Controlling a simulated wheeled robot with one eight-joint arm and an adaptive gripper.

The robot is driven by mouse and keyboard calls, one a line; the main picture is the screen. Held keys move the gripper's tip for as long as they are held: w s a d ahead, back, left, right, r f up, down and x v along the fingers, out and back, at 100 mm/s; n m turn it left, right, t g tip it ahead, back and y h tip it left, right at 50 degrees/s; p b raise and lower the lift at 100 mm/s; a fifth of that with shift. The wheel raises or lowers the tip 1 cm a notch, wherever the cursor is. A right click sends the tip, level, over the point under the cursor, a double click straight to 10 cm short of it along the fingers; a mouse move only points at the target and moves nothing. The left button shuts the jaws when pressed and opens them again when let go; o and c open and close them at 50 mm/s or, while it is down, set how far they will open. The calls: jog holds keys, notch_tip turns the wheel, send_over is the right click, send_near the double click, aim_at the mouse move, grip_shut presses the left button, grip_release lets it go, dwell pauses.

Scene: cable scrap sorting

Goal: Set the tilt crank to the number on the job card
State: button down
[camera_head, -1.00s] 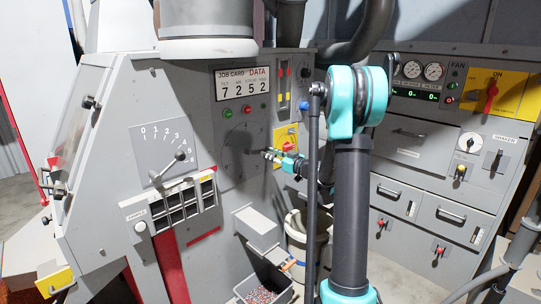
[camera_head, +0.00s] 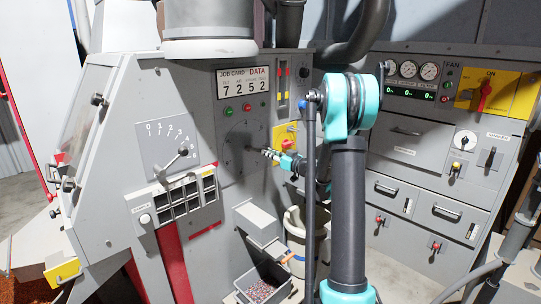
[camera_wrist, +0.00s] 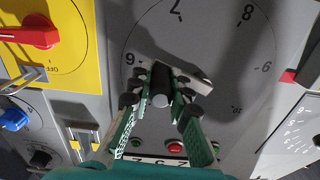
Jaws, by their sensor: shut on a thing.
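The job card (camera_head: 243,82) in the head view reads 7 2 5 2; the 7 is leftmost, under a tiny label that seems to read TILT. The round tilt dial (camera_head: 246,138) is below it. In the wrist view the dial (camera_wrist: 212,35) shows 6, 7, 8, 9 and 10. The grey crank arm (camera_wrist: 203,83) seems to point near the 6. My gripper (camera_wrist: 161,98) is shut on the crank's dark handle (camera_wrist: 162,76); its fingers hide part of it. In the head view my gripper (camera_head: 270,154) is at the dial's right side.
A yellow panel with a red knob (camera_wrist: 40,33) lies left of the dial in the wrist view. A lever plate (camera_head: 165,142) and a row of dark slots (camera_head: 180,203) stand to the left in the head view. A scrap bin (camera_head: 240,276) sits below.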

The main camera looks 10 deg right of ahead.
jog(key=shift+s+a+f+m, duration=0.35)
jog(key=shift+f+m, duration=0.25)
jog(key=shift+m, duration=0.7)
jog(key=shift+s+a+f+m, duration=0.2)
jog(key=shift+a+f+m, duration=0.35)
jog(key=shift+m, duration=0.75)
jog(key=shift+s+a+f+m, duration=0.3)
jog(key=shift+f+m, duration=0.4)
jog(key=shift+m, duration=0.6)
jog(key=c, duration=1.4)
grip_release()
jog(key=v, duration=1.2)
